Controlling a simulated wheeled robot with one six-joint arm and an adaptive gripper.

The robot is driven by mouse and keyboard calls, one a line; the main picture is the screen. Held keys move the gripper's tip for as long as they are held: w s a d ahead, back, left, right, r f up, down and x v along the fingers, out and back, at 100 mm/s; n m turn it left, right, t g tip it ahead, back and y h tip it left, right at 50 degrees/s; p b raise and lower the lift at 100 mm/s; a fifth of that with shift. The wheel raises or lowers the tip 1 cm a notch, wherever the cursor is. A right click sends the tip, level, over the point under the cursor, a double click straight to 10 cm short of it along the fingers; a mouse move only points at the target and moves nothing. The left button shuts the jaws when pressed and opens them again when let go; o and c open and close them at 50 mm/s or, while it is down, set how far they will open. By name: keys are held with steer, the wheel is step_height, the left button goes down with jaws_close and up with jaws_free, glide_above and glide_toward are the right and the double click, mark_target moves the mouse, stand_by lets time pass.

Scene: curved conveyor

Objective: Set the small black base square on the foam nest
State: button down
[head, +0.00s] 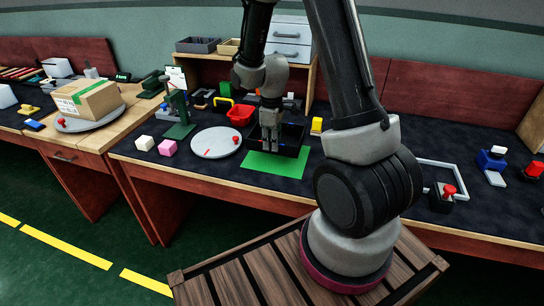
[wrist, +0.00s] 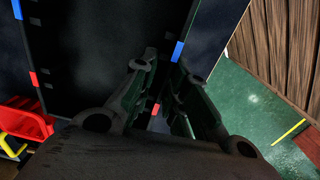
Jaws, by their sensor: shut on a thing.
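My gripper (head: 269,141) points down over a black tray-like piece (head: 297,151) behind a green sheet on the bench. In the wrist view the fingers (wrist: 165,68) are close together, pointing at a dark flat surface (wrist: 90,45) with red and blue tabs along its edges. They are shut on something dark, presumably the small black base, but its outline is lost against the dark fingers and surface. I cannot tell whether it touches the surface or sits square. No foam nest can be told apart clearly.
The green sheet (head: 275,166) lies in front. A white round plate (head: 215,142) is to the left, and a red bin (head: 240,114) behind it; the bin also shows in the wrist view (wrist: 22,124). A grey frame (head: 452,166) lies farther right.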

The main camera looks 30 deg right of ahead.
steer(key=shift+f, duration=3.05)
steer(key=c, duration=1.4)
jaws_free()
steer(key=shift+f, duration=0.1)
steer(key=shift+c, duration=0.2)
